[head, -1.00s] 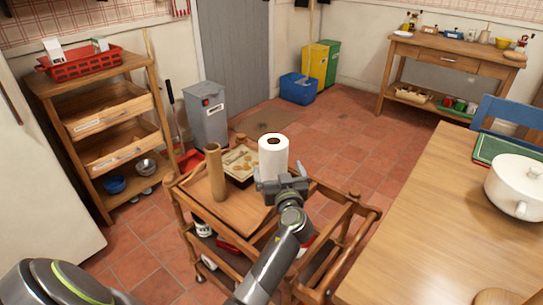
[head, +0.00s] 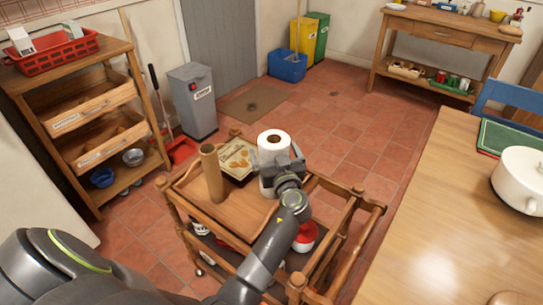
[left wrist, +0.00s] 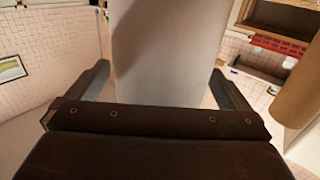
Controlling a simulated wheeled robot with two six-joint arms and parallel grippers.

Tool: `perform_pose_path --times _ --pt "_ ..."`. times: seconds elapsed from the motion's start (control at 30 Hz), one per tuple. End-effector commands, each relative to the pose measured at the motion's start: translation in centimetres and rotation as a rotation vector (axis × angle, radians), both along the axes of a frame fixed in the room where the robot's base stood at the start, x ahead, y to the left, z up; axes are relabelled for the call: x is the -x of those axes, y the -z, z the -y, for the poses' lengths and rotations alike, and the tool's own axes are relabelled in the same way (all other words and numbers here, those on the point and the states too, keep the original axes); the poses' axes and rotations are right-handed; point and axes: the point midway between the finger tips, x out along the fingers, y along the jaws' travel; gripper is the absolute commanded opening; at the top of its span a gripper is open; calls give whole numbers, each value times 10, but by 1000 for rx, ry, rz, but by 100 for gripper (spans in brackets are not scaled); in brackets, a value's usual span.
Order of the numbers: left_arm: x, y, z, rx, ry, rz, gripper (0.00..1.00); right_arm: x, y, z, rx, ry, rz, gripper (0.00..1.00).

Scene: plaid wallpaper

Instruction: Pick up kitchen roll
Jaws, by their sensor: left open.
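The white kitchen roll (head: 273,148) stands upright on the top tray of a wooden trolley (head: 222,211). My left gripper (head: 281,170) is at its near side, open, with fingers on either side of the roll's lower part. In the left wrist view the roll (left wrist: 166,45) fills the middle between the two spread fingers (left wrist: 160,78), with gaps visible at its sides. The roll's base is hidden by the gripper. My right gripper is not in view.
A brown cardboard tube (head: 211,173) stands left of the roll, and a patterned box (head: 237,160) lies behind. A wooden table (head: 430,230) with a white pot (head: 520,180) is at right. Shelves (head: 90,120) stand at left.

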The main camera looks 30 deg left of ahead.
Motion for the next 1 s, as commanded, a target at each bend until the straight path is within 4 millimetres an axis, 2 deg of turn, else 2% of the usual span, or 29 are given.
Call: perform_pose_path --times 0.3,0.77,0.8,1.0 --pt "1 1 1 0 -2 0 100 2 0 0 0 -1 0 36" --pt "1 1 0 -1 -2 -1 41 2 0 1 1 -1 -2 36" --pt "1 0 0 -1 -2 1 38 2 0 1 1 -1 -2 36" --pt "1 -1 0 -1 -2 1 38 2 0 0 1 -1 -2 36"
